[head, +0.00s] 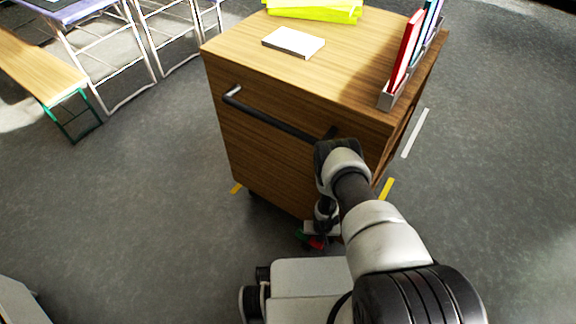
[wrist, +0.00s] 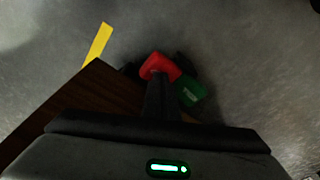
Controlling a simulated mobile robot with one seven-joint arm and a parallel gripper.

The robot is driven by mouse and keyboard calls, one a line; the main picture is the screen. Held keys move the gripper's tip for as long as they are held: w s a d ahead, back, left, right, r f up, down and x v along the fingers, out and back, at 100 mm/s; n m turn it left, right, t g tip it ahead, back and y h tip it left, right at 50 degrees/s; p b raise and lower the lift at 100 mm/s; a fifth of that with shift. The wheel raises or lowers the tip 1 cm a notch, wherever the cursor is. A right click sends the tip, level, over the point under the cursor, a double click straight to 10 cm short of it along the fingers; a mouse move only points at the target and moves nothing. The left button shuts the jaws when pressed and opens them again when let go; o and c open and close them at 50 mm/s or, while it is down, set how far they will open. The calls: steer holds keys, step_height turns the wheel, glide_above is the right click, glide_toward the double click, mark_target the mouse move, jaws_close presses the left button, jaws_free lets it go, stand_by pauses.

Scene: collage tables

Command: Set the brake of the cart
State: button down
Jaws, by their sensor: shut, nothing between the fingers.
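The cart (head: 265,150) is a wood-grain cabinet with a dark push handle (head: 275,123) across its front. Its brake pedal (head: 316,243) sits low at the near bottom corner, mostly hidden behind my arm in the head view. In the wrist view the pedal shows a red part (wrist: 160,65) and a green part (wrist: 190,92) beside it, next to the cart's lower corner (wrist: 85,95). My gripper (wrist: 158,82) is shut and empty, with its fingertips over the edge of the red part. I cannot tell whether they touch it. In the head view my gripper (head: 318,226) points down.
The cart top carries a white block (head: 293,42), a yellow tray (head: 315,10) and a rack of books (head: 412,55). Yellow floor marks (head: 387,189) lie near the cart. A bench (head: 40,65) and folding chairs (head: 110,65) stand at the left. The grey floor between is clear.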

steer(key=shift+f, duration=0.3)
steer(key=shift+r, duration=0.1)
step_height(320, 180, up, 7)
steer(key=p, duration=0.5)
stand_by(0.4)
stand_by(0.4)
